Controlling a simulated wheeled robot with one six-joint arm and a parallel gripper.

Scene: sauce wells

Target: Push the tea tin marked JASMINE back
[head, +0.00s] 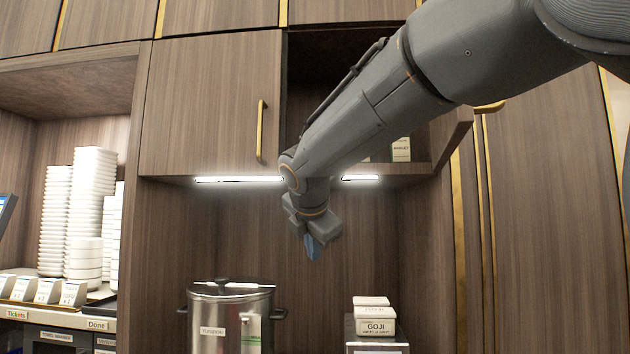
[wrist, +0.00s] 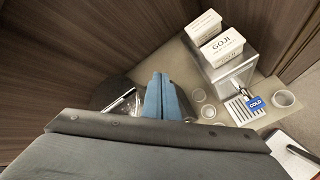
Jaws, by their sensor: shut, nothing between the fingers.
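A pale box or tin (head: 401,149) with a small label stands in the open upper cabinet, partly behind my arm. Its lettering is too small to read surely, so I cannot tell whether it is the JASMINE tin. Another pale edge shows beside it, mostly hidden by the arm. My gripper (head: 312,247) points down below the cabinet, in front of the back panel, apart from the tins. Its blue fingers (wrist: 162,97) are together and empty in the wrist view.
Boxes marked GOJI (head: 376,327) sit on a stand at the lower right, also in the wrist view (wrist: 222,47). A cabinet door (head: 455,135) stands open at right.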

